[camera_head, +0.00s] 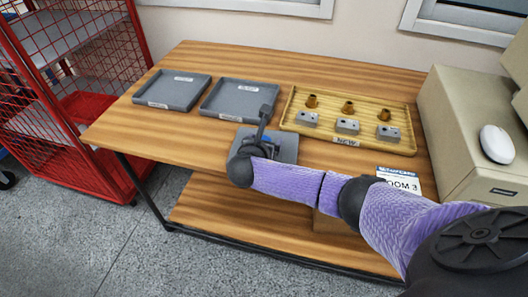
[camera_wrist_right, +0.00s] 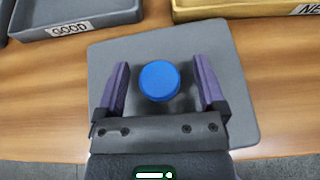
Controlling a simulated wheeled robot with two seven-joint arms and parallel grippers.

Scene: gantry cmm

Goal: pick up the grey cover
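The grey cover is a flat square plate (camera_wrist_right: 215,120) with a round blue knob (camera_wrist_right: 160,80) on top. It lies on the wooden table, and in the head view the plate (camera_head: 286,150) is partly hidden by my right arm. My right gripper (camera_wrist_right: 160,70) is open over the plate, with one purple finger on each side of the knob. Gaps show between both fingers and the knob. My left gripper is not in view.
Two grey trays (camera_head: 172,74) stand at the back left of the table (camera_head: 130,120), one labelled GOOD. A yellow tray (camera_head: 408,118) labelled NEW holds several brass and grey parts. A beige cabinet (camera_head: 455,120) with a white mouse stands right. A red cage cart (camera_head: 95,170) is left.

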